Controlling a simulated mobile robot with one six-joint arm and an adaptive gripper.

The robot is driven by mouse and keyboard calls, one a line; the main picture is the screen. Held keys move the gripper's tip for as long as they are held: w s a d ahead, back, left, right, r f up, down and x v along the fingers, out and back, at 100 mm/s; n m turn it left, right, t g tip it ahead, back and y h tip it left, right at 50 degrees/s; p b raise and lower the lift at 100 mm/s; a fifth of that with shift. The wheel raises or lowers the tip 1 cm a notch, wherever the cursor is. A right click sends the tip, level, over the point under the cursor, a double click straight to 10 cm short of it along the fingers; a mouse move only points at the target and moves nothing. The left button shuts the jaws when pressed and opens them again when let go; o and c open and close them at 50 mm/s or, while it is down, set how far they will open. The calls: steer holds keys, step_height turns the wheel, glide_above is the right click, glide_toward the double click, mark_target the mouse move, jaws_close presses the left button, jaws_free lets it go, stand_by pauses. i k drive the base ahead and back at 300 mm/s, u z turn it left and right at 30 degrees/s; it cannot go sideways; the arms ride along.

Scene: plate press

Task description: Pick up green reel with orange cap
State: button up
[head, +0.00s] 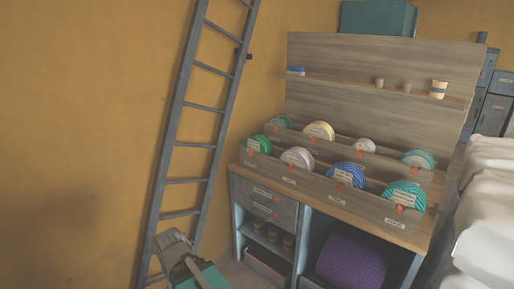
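A green reel (259,144) with a pale label and a small orange cap sits at the left end of the front rack row. Another green reel (281,121) is behind it, at the left of the back row. A teal-green reel (418,158) is at the back right, and a striped teal one (405,192) at the front right; both show orange at their fronts. The lower part of each reel is hidden by the rack boards. My gripper (172,243) is at the bottom left, in front of the ladder and well away from the reels. Its fingers are not clear.
White and blue reels (346,175) stand between the green ones. The rack is on a wooden bench (330,205) with drawers and a purple roll (351,262) below. A ladder (190,142) leans left of it. Pale stacked bundles (492,215) crowd the right side.

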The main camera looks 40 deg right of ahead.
mark_target(259, 143)
steer(key=z, duration=0.4)
steer(key=i, duration=1.15)
steer(key=z, duration=0.5)
